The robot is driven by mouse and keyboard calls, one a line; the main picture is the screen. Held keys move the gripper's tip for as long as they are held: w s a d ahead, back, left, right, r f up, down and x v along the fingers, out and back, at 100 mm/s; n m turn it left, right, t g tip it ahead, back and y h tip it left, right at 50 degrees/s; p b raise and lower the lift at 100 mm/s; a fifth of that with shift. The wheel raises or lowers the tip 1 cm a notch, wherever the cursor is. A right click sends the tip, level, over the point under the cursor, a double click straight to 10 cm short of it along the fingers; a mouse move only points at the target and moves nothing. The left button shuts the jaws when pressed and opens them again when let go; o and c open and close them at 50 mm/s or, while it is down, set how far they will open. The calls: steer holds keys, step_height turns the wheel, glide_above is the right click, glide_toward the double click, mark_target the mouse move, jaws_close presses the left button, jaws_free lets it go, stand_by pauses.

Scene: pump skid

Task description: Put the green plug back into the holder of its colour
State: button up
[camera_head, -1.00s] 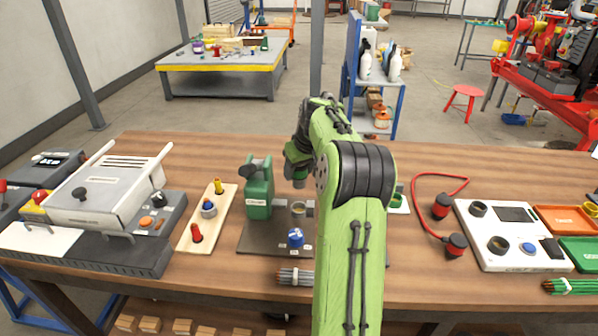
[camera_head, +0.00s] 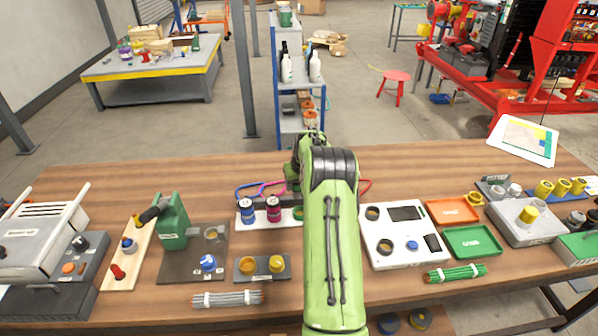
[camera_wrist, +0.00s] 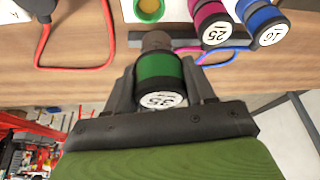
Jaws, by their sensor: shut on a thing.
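The green plug (camera_wrist: 160,77), with a dark tip and a white label reading 35, is between the two fingers of my gripper (camera_wrist: 160,70). My gripper is shut on it, and the plug is off the table. The green-ringed holder (camera_wrist: 150,9) is empty in the wrist view, on a white board (camera_wrist: 178,10) at the top edge, apart from the plug. In the head view the green ring (camera_head: 298,212) shows just left of my arm, which hides most of my gripper and the plug.
A magenta plug (camera_head: 273,209) and a blue plug (camera_head: 247,211) stand on the same board. Blue, magenta and red cables lie behind it. A green pump block (camera_head: 172,222) stands left; a white panel (camera_head: 385,255) lies right. The wooden table (camera_head: 120,165) is bare behind the pump.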

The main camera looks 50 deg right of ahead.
steer(key=shift+s+d, duration=0.15)
steer(key=shift+d, duration=0.15)
steer(key=shift+f, duration=0.15)
steer(key=shift+a+f+b, duration=0.1)
steer(key=shift+f+b, duration=0.25)
steer(key=shift+f, duration=0.2)
steer(key=shift+f+b, duration=1.35)
steer(key=shift+f, duration=0.9)
steer(key=shift+r, duration=0.1)
steer(key=shift+f+b, duration=1.55)
steer(key=shift+f, duration=0.2)
steer(key=o, duration=1.4)
steer(key=shift+c, duration=0.2)
